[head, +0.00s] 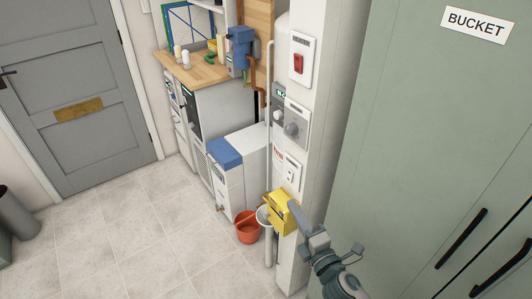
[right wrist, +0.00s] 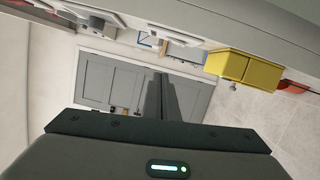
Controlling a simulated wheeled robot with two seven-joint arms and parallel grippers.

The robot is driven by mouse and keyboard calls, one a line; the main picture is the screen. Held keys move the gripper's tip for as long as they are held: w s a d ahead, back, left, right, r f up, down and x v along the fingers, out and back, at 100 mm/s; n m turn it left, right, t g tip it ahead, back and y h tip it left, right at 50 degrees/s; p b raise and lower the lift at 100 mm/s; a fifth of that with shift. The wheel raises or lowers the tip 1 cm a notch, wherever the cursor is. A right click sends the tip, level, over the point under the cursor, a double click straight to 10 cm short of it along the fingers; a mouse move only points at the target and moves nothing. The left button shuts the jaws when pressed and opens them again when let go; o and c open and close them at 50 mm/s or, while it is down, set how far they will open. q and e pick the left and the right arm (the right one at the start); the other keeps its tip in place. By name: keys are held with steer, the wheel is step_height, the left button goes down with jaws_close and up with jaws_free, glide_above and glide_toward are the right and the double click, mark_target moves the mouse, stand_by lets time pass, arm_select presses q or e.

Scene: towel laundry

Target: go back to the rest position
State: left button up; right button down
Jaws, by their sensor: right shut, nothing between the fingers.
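My right gripper (head: 296,210) reaches in from the bottom right of the head view, in front of the white pillar. Its fingers are together with nothing between them. In the right wrist view the closed fingers (right wrist: 161,90) point toward the grey door (right wrist: 140,85). A yellow box (head: 280,212) is mounted low on the pillar, close by the fingertips in the head view. The right wrist view shows the yellow box (right wrist: 243,69) to the right of the fingers and apart from them. My left gripper is in neither view.
A tall green cabinet (head: 410,130) labelled BUCKET, with black handles, fills the right side. An orange bucket (head: 247,228) stands on the floor by the pillar. A wooden counter (head: 205,75) and white units are behind.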

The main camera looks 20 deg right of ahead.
steer(key=s+d+f+m+g+h, duration=0.1)
steer(key=s+f+m+g, duration=0.25)
steer(key=f, duration=0.95)
steer(key=s+d+f+m+g, duration=0.2)
steer(key=s+f, duration=0.3)
steer(key=f, duration=0.9)
steer(key=s+d+f+m+g+h, duration=0.1)
steer(key=s+f+m+g, duration=0.25)
steer(key=f, duration=0.95)
steer(key=s+f+m+g, duration=0.2)
steer(key=s+f, duration=0.5)
steer(key=s, duration=0.5)
steer(key=s+f+m+g+b, duration=0.1)
steer(key=s+f+m+g, duration=0.2)
steer(key=s+f, duration=0.4)
steer(key=s+f+m+g, duration=0.3)
steer(key=s+f, duration=0.5)
steer(key=s, duration=0.9)
steer(key=shift+s+a+m+b, duration=0.35)
steer(key=shift+a+m, duration=0.1)
steer(key=shift+m, duration=0.15)
steer(key=shift+w, duration=0.1)
